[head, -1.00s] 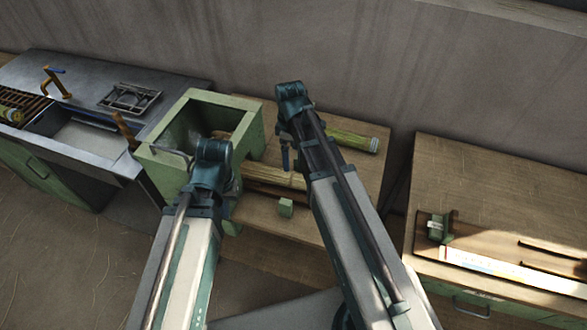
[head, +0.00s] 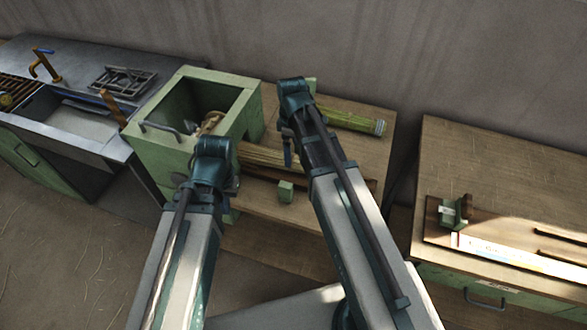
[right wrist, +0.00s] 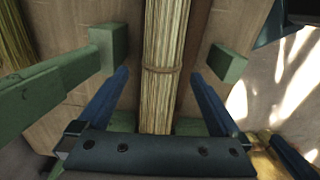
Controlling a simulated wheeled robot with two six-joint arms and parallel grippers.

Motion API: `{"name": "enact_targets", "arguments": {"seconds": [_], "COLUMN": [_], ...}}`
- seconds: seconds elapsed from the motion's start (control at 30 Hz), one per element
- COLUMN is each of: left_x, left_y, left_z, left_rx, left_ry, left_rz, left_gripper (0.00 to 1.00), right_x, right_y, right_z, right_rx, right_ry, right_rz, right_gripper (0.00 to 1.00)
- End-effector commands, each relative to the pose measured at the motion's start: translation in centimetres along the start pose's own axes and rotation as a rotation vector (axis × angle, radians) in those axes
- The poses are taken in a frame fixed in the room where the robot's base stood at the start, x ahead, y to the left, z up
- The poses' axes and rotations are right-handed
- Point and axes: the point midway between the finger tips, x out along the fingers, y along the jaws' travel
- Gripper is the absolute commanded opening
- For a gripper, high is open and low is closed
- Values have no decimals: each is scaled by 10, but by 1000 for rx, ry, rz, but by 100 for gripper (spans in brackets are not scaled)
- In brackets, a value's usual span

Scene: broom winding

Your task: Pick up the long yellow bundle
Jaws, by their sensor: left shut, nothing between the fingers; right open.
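The long yellow bundle (head: 262,156) lies on the wooden bench, partly hidden by my right arm in the head view. In the right wrist view this straw bundle (right wrist: 163,50) runs lengthwise between my right gripper's blue fingers, with a tie band around it. My right gripper (head: 289,157) is open over the bundle, with a gap on each side; it also shows in the right wrist view (right wrist: 160,92). My left gripper (head: 181,182) is shut and empty in front of the green box; its fingertips are small and hard to make out.
An open green box (head: 178,150) stands left of the bundle. Green blocks (right wrist: 108,48) (right wrist: 228,63) flank the bundle. A second, greener bundle (head: 350,121) lies behind. A metal sink (head: 75,126) is at left; another bench (head: 490,180) is at right.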

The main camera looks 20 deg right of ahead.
Motion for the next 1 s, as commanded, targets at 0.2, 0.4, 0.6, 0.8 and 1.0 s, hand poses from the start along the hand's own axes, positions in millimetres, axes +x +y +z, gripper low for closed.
{"name": "enact_targets", "arguments": {"seconds": [0.2, 0.4, 0.6, 0.8, 1.0], "left_x": [4, 16, 41, 58, 56], "left_y": [0, 2, 4, 6, 5], "left_z": [0, -1, -2, -3, -3], "left_rx": [0, 0, 0, 0, 0], "left_ry": [0, 0, 0, 0, 0], "left_rz": [0, 0, 0, 0, 0], "left_gripper": [0, 0, 0, 0, 0], "right_x": [5, 17, 42, 58, 56], "right_y": [0, -1, -3, -2, -2], "right_z": [0, 2, 5, 4, 4], "right_rx": [0, 0, 1, 0, 0], "right_ry": [0, 0, 0, 0, 0], "right_rz": [0, 0, 0, 0, 0], "right_gripper": [100, 100, 100, 100, 100]}}
